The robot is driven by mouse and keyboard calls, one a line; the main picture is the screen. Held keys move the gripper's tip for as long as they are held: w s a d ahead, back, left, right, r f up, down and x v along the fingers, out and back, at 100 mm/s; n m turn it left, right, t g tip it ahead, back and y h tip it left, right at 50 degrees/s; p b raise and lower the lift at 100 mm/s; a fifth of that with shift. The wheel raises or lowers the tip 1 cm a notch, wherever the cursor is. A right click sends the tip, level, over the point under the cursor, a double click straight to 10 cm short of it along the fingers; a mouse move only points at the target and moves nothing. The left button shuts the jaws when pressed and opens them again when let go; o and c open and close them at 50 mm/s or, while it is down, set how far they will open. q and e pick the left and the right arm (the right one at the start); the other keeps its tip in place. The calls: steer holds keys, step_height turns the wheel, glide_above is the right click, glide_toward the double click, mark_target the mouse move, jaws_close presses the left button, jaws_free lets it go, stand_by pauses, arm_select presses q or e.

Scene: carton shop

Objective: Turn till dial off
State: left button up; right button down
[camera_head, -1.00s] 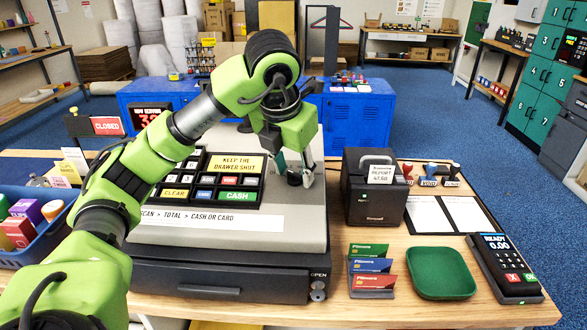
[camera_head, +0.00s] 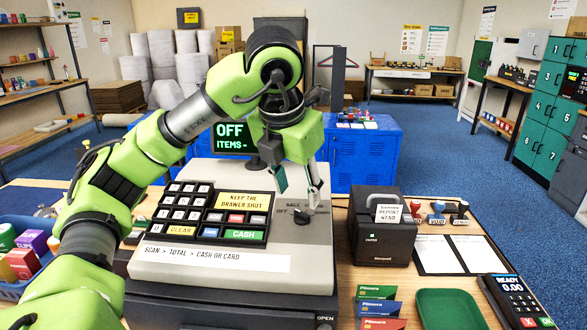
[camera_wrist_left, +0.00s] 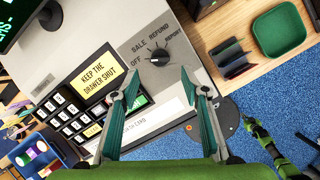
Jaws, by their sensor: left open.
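The till dial (camera_head: 302,217) is a small black knob on the till's grey sloping top (camera_head: 170,262). In the left wrist view the dial (camera_wrist_left: 159,54) has OFF, SALE, REFUND and REPORT marked around it, and its light pointer mark faces the OFF side. The till display (camera_head: 231,135) reads OFF in green. My left gripper (camera_head: 298,188) is open and empty above the dial, its fingertips apart from it. In the left wrist view the open fingers (camera_wrist_left: 158,80) lie below the dial. A green arm, seemingly my right one, shows small in that view; its jaws are unclear.
The keypad (camera_head: 210,212) is left of the dial. A black printer (camera_head: 382,235) stands to the right. Card holders (camera_head: 378,308), a green tray (camera_head: 450,309) and a card terminal (camera_head: 516,300) are at the front right. A blue bin (camera_head: 20,262) is at the left.

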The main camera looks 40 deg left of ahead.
arm_select(q)
steer(key=shift+v, duration=2.65)
